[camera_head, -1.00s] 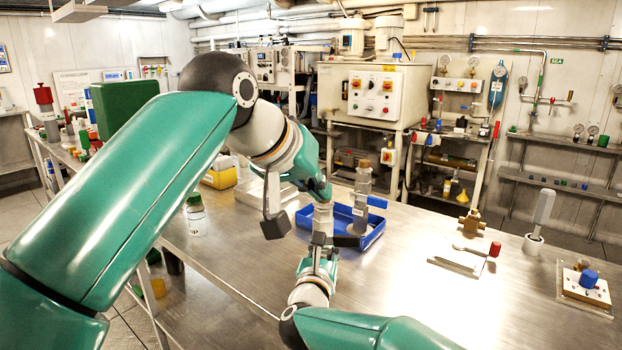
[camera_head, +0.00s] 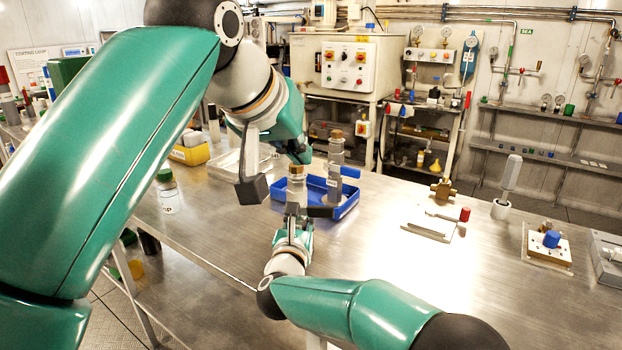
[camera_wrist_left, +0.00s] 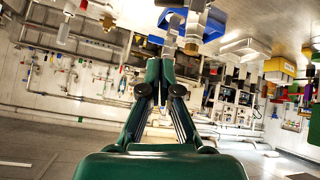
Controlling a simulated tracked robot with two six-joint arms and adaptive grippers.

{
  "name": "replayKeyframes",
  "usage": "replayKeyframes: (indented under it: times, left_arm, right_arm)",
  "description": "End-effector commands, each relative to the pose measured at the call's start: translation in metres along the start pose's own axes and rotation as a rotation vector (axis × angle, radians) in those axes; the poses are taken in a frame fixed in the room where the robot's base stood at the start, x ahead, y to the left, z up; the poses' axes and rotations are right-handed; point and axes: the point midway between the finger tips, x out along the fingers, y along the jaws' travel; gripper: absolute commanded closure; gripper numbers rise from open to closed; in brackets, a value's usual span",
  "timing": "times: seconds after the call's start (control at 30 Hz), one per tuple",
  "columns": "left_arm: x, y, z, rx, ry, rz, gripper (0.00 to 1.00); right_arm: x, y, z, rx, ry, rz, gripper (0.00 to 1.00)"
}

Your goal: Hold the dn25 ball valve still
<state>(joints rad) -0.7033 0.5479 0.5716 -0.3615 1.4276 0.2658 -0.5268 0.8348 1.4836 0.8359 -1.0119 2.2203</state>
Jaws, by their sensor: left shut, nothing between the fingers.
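A grey upright fitting with a brown top (camera_head: 336,152) and a blue lever stands in the blue tray (camera_head: 345,208); I take it for the ball valve. A second grey upright piece with a brown top (camera_head: 297,172) is left of it. Both hang from the top of the tilted left wrist view (camera_wrist_left: 191,32). My left gripper (camera_head: 303,156) is shut and empty, above and behind the left piece; its fingers show in the wrist view (camera_wrist_left: 160,68). My right gripper (camera_head: 304,211) is at the left piece's lower part; its grip is unclear.
A brass fitting (camera_head: 443,189), a plate with a red-ended part (camera_head: 430,230), a white-handled tool (camera_head: 510,180) and a blue-knobbed block (camera_head: 550,242) stand to the right. A green-capped bottle (camera_head: 168,195) and a yellow bin (camera_head: 188,153) are left.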

Motion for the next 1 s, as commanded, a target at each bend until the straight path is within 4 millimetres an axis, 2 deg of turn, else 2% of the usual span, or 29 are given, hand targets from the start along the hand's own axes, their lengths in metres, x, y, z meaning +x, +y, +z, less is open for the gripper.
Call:
replayKeyframes:
  times: [0.13,0.27,0.67,1.0]
  left_arm:
    - [0.006,0.001,0.0,0.007,0.0,-0.011,1.0]
    - [0.021,0.001,0.0,0.008,-0.002,-0.01,1.0]
    - [0.104,0.0,0.001,0.007,-0.003,-0.01,1.0]
    - [0.121,-0.001,0.022,0.006,0.0,-0.01,1.0]
  right_arm:
    - [0.0,-0.001,0.0,0.001,-0.001,-0.002,1.0]
    - [0.0,-0.001,0.0,0.001,-0.001,-0.002,1.0]
    - [0.0,-0.001,0.001,0.001,-0.001,-0.001,1.0]
    - [0.0,-0.001,0.0,0.001,0.0,-0.001,1.0]
